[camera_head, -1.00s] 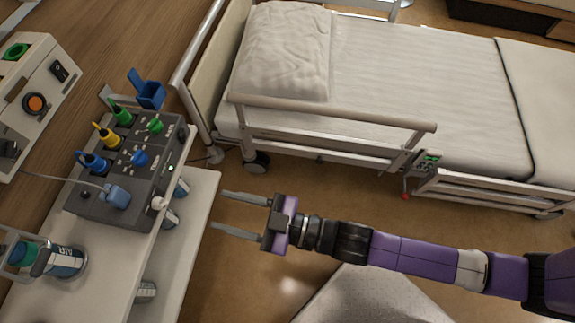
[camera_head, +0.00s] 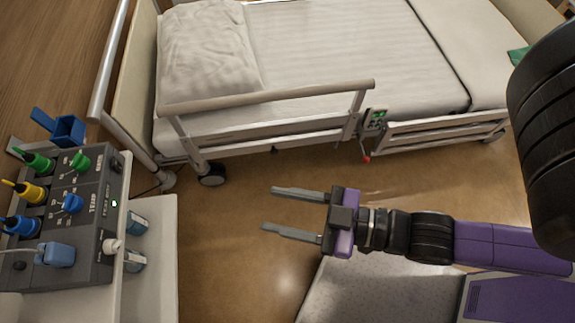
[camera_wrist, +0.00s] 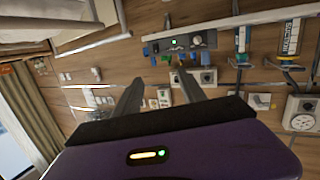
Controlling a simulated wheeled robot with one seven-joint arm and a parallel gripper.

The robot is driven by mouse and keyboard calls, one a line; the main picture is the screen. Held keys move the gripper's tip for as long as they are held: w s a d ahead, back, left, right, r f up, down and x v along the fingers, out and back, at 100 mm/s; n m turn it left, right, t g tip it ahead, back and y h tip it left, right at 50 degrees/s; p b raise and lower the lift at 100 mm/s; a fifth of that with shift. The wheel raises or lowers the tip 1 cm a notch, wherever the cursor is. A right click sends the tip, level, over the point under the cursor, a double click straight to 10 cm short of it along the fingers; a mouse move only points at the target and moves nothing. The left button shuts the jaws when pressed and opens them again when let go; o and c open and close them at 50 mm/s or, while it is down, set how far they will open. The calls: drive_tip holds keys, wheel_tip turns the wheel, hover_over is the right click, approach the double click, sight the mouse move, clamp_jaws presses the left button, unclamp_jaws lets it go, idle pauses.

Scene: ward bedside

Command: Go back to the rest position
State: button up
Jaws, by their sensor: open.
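My gripper (camera_head: 268,208) is open and empty. In the head view its two grey fingers point left, over the wooden floor between the bedside shelf unit and the bed. Nothing lies between the fingers. In the wrist view the gripper (camera_wrist: 160,85) shows two dark, parted fingers, with the wall and the grey device beyond them. My purple and black arm stretches to the right side of the head view.
A grey device (camera_head: 98,210) with coloured plugs and knobs stands on a white shelf unit (camera_head: 160,290) at the left. The bed (camera_head: 330,50) with a side rail (camera_head: 265,95) lies at the back. The floor (camera_head: 225,240) between them is clear.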

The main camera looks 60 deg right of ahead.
drive_tip(key=shift+s+d+m+h, duration=0.25)
drive_tip(key=shift+s+m+h, duration=0.05)
drive_tip(key=shift+s, duration=0.25)
drive_tip(key=s+m+h, duration=0.1)
drive_tip(key=s+d+h, duration=0.1)
drive_tip(key=s, duration=0.1)
drive_tip(key=s+d+m+g+h, duration=0.1)
drive_tip(key=shift+s+d+m, duration=0.15)
drive_tip(key=shift+d+m, duration=0.1)
drive_tip(key=shift+m, duration=0.05)
idle(0.7)
